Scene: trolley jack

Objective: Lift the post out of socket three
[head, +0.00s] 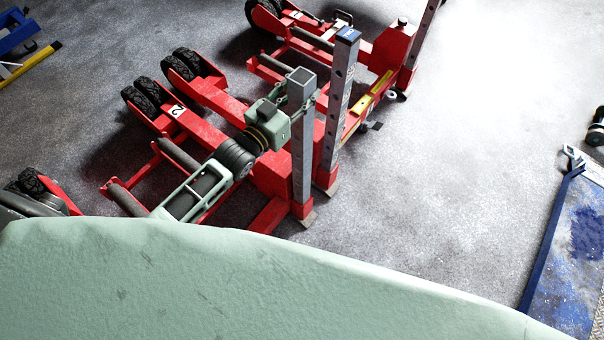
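Several grey steel posts stand upright in red trolley jack units. The nearest post (302,150) has a square hollow top and stands at its red base (302,209). A second post (340,95) with a blue-capped top stands just behind it to the right. My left gripper (303,97) is at the upper part of the nearest post, with its fingers around it. I cannot tell whether the fingers press on the post. No number three is readable. My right gripper is not in view.
A red unit (202,133) marked 2 has black wheels (145,96) at its left. Another post (424,32) stands at the back right. A blue worn platform (570,260) lies at the right. The grey floor (450,190) between is clear.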

